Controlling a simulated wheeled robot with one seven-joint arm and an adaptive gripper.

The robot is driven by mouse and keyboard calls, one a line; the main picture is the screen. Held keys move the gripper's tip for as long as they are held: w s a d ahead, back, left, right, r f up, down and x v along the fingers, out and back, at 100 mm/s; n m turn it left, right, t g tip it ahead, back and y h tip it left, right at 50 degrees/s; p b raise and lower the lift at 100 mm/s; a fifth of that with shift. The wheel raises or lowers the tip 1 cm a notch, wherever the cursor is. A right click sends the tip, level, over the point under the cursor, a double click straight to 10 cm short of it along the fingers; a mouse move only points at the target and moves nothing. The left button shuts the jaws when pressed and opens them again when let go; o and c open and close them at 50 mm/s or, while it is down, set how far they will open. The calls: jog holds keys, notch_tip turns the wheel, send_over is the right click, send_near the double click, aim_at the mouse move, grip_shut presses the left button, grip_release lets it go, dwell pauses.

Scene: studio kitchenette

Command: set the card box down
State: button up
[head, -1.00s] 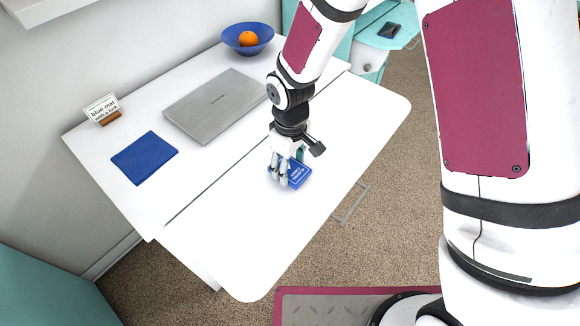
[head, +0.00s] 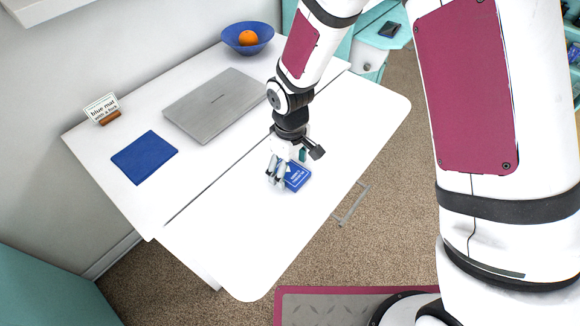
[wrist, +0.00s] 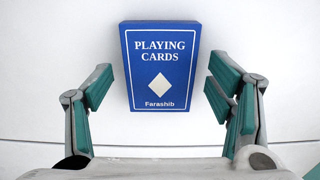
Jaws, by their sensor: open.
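The card box (head: 297,177) is blue with white "PLAYING CARDS" lettering and lies flat on the white table's front section. It also shows whole in the wrist view (wrist: 160,67), face up. My gripper (head: 279,184) is just beside the box in the head view and covers part of it. In the wrist view my gripper (wrist: 160,92) is open, with a green-padded finger on each side of the box and a gap on both sides. Nothing is held.
The white table (head: 250,240) has free room around the box. Behind are a grey laptop (head: 215,104), a blue mat (head: 144,157), a small sign (head: 102,108) reading "blue mat with a fork", and a blue bowl (head: 235,42) with an orange (head: 248,38).

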aim_at(292, 172)
notch_tip(292, 172, up, 12)
jog(key=shift+p, duration=0.45)
jog(key=s+d+r+m+t, duration=0.1)
jog(key=s+d+r+m, duration=0.25)
jog(key=d+r, duration=0.35)
jog(key=s+d+r+m+t, duration=0.1)
jog(key=s+d+r+m, duration=0.1)
jog(key=s+d+r, duration=0.35)
jog(key=s+d+r+m, duration=0.2)
jog(key=s+d+r, duration=0.1)
jog(key=s, duration=0.4)
jog(key=s+d+r+m+t, duration=0.1)
jog(key=s+d+r+m, duration=0.2)
jog(key=s, duration=0.3)
jog(key=shift+s+d+r, duration=0.2)
jog(key=shift+s+d, duration=0.15)
jog(key=shift+d, duration=0.55)
